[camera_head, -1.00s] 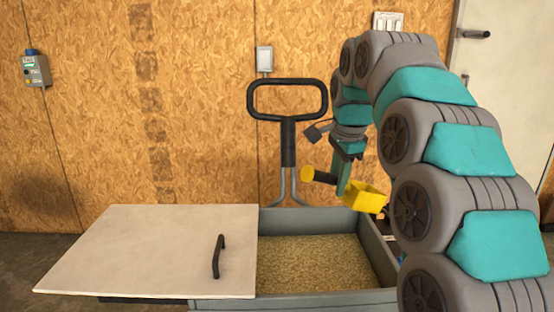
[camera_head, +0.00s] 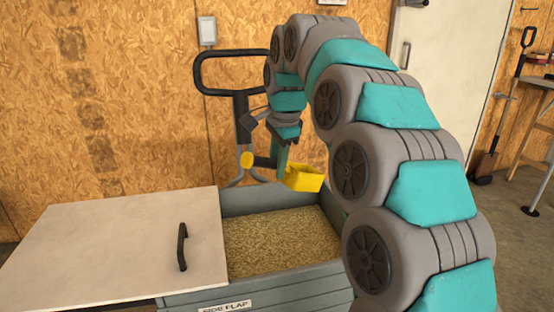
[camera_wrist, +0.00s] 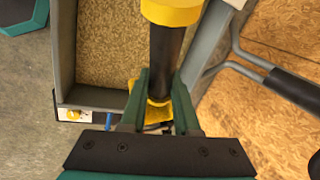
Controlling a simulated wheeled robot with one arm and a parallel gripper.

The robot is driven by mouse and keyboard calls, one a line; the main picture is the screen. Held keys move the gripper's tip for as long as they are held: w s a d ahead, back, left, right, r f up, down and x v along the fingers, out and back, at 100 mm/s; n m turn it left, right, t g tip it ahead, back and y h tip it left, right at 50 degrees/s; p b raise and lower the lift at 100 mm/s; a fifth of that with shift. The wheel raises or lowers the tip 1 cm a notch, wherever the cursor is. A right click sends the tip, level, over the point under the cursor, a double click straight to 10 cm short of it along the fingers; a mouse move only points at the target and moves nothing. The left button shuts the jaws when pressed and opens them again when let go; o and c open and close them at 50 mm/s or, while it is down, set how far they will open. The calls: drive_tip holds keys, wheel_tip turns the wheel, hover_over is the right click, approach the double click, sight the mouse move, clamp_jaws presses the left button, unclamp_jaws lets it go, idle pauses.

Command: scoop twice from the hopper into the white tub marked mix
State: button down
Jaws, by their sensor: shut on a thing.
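The hopper (camera_head: 240,203) is a grey bin with its pale lid (camera_head: 110,245) lying across the left part. Grain (camera_head: 280,240) shows in the open right part, and also at upper left in the wrist view (camera_wrist: 115,40). My gripper (camera_head: 281,158) is shut on the dark handle of a yellow scoop (camera_head: 305,179). The scoop hangs over or just behind the hopper's back right corner, clear of the grain. In the wrist view the handle (camera_wrist: 163,60) stands between my fingers. Whether the scoop holds grain cannot be seen. The white tub is not in view.
A pallet jack handle (camera_head: 238,75) stands behind the hopper by the board wall. A black lid handle (camera_head: 182,247) sticks up. At right are a door (camera_head: 435,70), a shovel (camera_head: 500,120) and a table (camera_head: 540,85), with open floor before them.

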drive_tip(key=s+d+b+x, duration=0.1)
drive_tip(key=b+x, duration=0.3)
drive_tip(key=x, duration=0.7)
drive_tip(key=s+d+f+b+x, duration=0.1)
drive_tip(key=s+b+x, duration=0.2)
drive_tip(key=x, duration=0.8)
drive_tip(key=shift+s+f+b, duration=0.15)
drive_tip(key=shift+s+b, duration=0.1)
drive_tip(key=shift+b, duration=0.8)
drive_tip(key=shift+d+f, duration=0.15)
drive_tip(key=shift+f, duration=0.3)
idle(0.6)
drive_tip(key=shift+r, duration=0.1)
idle(1.1)
drive_tip(key=shift+w+a+r+p+v, duration=0.3)
drive_tip(key=shift+w+p+v, duration=0.45)
drive_tip(key=shift+p+v, duration=1.95)
drive_tip(key=shift+w+a+r+p+v, duration=0.1)
drive_tip(key=shift+w+a+p+v, duration=0.5)
drive_tip(key=shift+v, duration=3.85)
drive_tip(key=shift+w+a+r+p+v, duration=0.2)
drive_tip(key=shift+w+p+v, duration=0.7)
drive_tip(key=shift+p+v, duration=1.85)
drive_tip(key=shift+w+a+b+v, duration=0.15)
drive_tip(key=shift+b+v, duration=0.25)
drive_tip(key=shift+v, duration=0.7)
drive_tip(key=shift+w+a+b+v, duration=0.15)
drive_tip(key=shift+b+v, duration=0.25)
drive_tip(key=shift+v, duration=0.75)
